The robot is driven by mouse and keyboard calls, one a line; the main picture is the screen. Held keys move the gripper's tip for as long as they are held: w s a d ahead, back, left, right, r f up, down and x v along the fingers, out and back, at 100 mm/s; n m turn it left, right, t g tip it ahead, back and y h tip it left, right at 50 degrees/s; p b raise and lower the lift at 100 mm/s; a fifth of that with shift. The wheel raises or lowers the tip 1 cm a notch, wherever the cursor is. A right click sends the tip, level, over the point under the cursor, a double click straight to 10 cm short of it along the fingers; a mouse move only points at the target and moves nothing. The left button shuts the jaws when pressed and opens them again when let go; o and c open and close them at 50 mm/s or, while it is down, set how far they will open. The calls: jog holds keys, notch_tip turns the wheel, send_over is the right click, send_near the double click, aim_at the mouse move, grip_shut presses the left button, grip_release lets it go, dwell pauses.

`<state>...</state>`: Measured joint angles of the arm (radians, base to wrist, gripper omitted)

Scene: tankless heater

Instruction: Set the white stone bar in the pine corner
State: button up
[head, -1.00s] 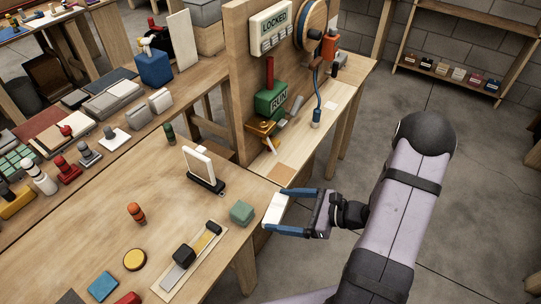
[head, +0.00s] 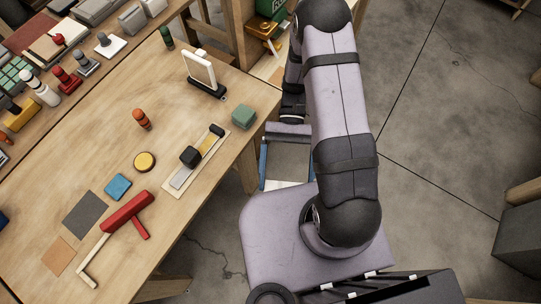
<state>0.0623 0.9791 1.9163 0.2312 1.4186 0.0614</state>
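My gripper (head: 287,184) hangs beyond the table's right edge, over the floor, with its blue fingers pointing toward the bottom of the picture. It is shut on the white stone bar (head: 287,186), which spans between the fingertips. My arm hides part of the gripper. A pale wooden L-shaped piece (head: 86,264), which looks like the pine corner, lies at the table's near left, beside a red T-shaped piece (head: 128,212). The gripper is well to the right of it and apart from it.
The near right tabletop is clear.

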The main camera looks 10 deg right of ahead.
jog(key=w+d+r+n+t+h+p, duration=0.15)
jog(key=w+d+n+t+h, duration=0.25)
jog(key=w+n+h, duration=0.4)
jog(key=w+d+r+n+t+h+p, duration=0.1)
jog(key=w+d+r+n+t+h, duration=0.2)
jog(key=w+d+n+t+h, duration=0.45)
jog(key=w+a+n+t+y+b, duration=0.1)
jog(key=w+a+n+t, duration=0.35)
jog(key=a, duration=0.75)
jog(key=w+a+n+t, duration=0.2)
jog(key=a+n+t, duration=0.4)
jog(key=a+n, duration=0.55)
jog(key=s+a+n+t+y, duration=0.2)
jog(key=s+a+n+y, duration=0.25)
jog(key=a, duration=0.65)
jog(key=s+a+n+t+y, duration=0.3)
jog(key=s+a+y, duration=0.15)
jog(key=a, duration=0.75)
jog(key=s+a+n+g+y, duration=0.1)
jog(key=s+a+n+y, duration=0.2)
jog(key=s+a, duration=0.2)
jog(key=s+a+n+g+y+b, duration=0.1)
jog(key=s+a+n+g+y, duration=0.1)
jog(key=s, duration=0.8)
jog(key=s+a+f+n+g+y, duration=0.1)
jog(key=s+a+n+y, duration=0.3)
jog(key=s+a+y, duration=0.2)
jog(key=s+a, duration=0.2)
jog(key=shift+s+n, duration=0.3)
jog(key=shift+s, duration=0.05)
